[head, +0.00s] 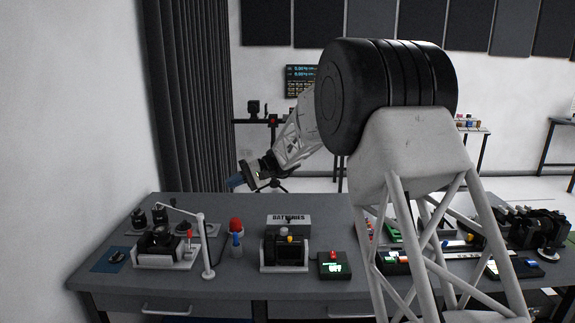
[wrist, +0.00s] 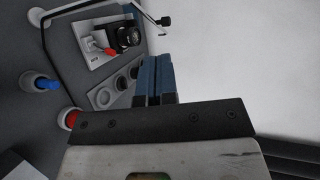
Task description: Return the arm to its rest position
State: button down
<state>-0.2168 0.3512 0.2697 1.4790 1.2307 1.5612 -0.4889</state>
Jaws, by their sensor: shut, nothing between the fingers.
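My gripper (head: 236,183) is raised above the left part of the grey table (head: 340,207) in the head view, clear of everything on it. My arm reaches it from the right. In the wrist view the two blue fingers of my gripper (wrist: 154,78) lie side by side, shut with nothing between them. Below them is a base plate with round recesses (wrist: 104,97), and a black device with a red part (wrist: 125,35) stands nearby.
A thin white lamp post (head: 203,247) stands at the table's left. A red-topped and a blue-topped item (head: 237,240), a batteries box (head: 289,223) and a green-lit box (head: 334,265) stand mid-table. My arm hides part of the right side. The air around my gripper is free.

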jog(key=s+d+r+m+t+h, duration=0.1)
jog(key=s+d+r+t+h, duration=0.2)
jog(key=s+d, duration=0.85)
jog(key=s+d+r+m+t+h, duration=0.15)
jog(key=s+d+h, duration=0.25)
jog(key=s+d, duration=0.75)
jog(key=s+d+f+t+h, duration=0.1)
jog(key=s+d, duration=0.3)
jog(key=s, duration=0.6)
jog(key=s+d+f+m+t+h, duration=0.1)
jog(key=s+d+f+h, duration=0.2)
jog(key=s, duration=0.7)
jog(key=s+d+f+t+h, duration=0.1)
jog(key=s+d, duration=0.4)
jog(key=s, duration=0.5)
jog(key=shift+s+d+f+h, duration=0.3)
jog(key=shift+d+f+h, duration=0.1)
jog(key=shift+f+h, duration=0.55)
